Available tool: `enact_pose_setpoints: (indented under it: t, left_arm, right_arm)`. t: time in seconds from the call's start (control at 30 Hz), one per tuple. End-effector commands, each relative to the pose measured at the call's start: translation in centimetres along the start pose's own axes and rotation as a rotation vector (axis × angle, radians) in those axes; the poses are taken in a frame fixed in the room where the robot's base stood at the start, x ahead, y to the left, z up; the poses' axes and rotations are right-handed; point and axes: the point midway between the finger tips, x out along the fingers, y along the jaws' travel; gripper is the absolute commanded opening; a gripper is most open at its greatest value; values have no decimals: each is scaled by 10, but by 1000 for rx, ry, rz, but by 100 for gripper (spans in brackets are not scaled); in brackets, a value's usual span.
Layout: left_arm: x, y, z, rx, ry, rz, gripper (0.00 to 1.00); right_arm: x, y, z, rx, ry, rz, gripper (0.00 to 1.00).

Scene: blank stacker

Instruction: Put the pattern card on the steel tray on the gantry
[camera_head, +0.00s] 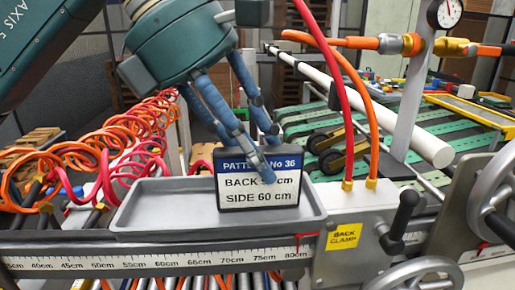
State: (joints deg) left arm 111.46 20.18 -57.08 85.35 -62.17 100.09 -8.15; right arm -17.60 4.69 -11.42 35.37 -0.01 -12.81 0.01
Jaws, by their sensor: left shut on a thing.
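The pattern card (240,195) is a dark-framed plate with a blue header reading "PATTERN No 36" and a white face reading "BACK" and "SIDE 60 cm". It stands upright in the right part of the steel tray (150,213), its lower edge at the tray floor. Whether it bears fully on the floor I cannot tell. My left gripper (257,158) comes down from above, shut on the card's top edge, with one blue finger in front of its face. The tray sits on the gantry (160,258) above its ruler scale. My right gripper is out of view.
A grey clamp housing (350,243) with a yellow "BACK CLAMP" label, black handle and handwheels (495,200) stands right of the tray. Coiled hoses (100,160) lie behind left. The tray's left part is empty.

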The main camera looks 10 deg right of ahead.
Motion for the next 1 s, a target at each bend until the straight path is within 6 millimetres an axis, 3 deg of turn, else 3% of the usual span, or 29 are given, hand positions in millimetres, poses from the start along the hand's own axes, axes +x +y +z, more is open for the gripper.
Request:
enact_pose_setpoints:
  t: [0.13,0.37,0.4,0.47,0.87,1.0]
  left_arm:
    - [2,0,-1,1,-1,1,0]
    - [5,0,-2,1,-1,1,0]
    - [4,0,-2,1,0,1,34]
    - [4,0,-2,1,0,1,46]
    - [-3,0,0,0,-2,2,47]
    - [-24,0,0,0,-4,5,47]
  right_arm:
    - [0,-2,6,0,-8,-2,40]
    - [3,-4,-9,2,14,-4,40]
    - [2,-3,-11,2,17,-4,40]
    - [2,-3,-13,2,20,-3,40]
    - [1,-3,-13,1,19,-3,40]
    - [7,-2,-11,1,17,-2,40]
